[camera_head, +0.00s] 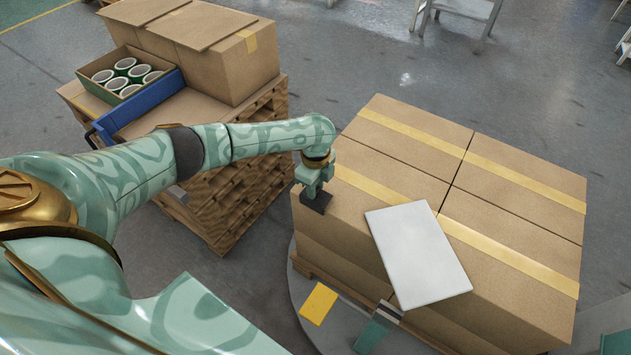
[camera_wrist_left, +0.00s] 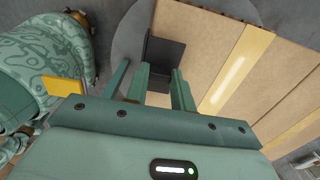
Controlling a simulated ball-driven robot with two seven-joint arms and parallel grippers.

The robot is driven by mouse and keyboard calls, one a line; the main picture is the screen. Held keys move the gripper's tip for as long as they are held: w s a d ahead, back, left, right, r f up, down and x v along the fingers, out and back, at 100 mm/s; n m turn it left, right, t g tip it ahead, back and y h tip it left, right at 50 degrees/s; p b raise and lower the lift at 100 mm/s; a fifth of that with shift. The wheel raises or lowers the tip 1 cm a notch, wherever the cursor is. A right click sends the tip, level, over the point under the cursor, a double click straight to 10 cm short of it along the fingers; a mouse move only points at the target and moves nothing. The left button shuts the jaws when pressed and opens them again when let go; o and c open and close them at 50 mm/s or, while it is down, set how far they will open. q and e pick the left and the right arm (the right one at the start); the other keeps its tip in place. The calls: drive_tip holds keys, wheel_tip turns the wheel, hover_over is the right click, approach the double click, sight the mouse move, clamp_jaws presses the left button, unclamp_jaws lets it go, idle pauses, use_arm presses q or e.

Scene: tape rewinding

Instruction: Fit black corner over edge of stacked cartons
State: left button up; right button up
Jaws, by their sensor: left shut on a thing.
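The black corner (camera_head: 316,202) is at the near-left top corner of the stacked cartons (camera_head: 385,125) in the head view. My left gripper (camera_head: 315,184) is shut on the corner from above. In the left wrist view the black corner (camera_wrist_left: 165,52) shows just beyond the fingers of my left gripper (camera_wrist_left: 160,85), over the cartons' edge (camera_wrist_left: 195,25). I cannot tell whether it touches both carton faces.
A white sheet (camera_head: 418,254) lies on the cartons. Yellow tape (camera_head: 515,184) runs along the carton tops. To the left, a pallet (camera_head: 236,208) holds cartons (camera_head: 235,65) and a box of tape rolls (camera_head: 108,95).

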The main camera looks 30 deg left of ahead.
use_arm(q)
drive_tip(key=shift+f+b, duration=0.3)
drive_tip(key=shift+f, duration=0.35)
use_arm(e)
drive_tip(key=shift+s+f, duration=0.1)
drive_tip(key=shift+f, duration=0.2)
use_arm(q)
drive_tip(key=o, duration=1.4)
drive_tip(key=shift+r, duration=0.1)
drive_tip(key=shift+o, duration=0.2)
use_arm(e)
drive_tip(key=shift+r, duration=0.1)
use_arm(q)
wheel_tip(320, 180, up, 8)
drive_tip(key=p, duration=0.6)
drive_tip(key=shift+p, duration=0.35)
use_arm(e)
wheel_tip(320, 180, up, 6)
drive_tip(key=w, duration=0.2)
drive_tip(key=shift+w+t, duration=0.15)
drive_tip(key=shift+t, duration=0.15)
drive_tip(key=shift+r, duration=0.15)
use_arm(q)
wheel_tip(320, 180, up, 16)
drive_tip(key=p, duration=0.7)
drive_tip(key=shift+r, duration=0.15)
use_arm(e)
wheel_tip(320, 180, up, 7)
drive_tip(key=w, duration=0.1)
drive_tip(key=shift+w, duration=0.4)
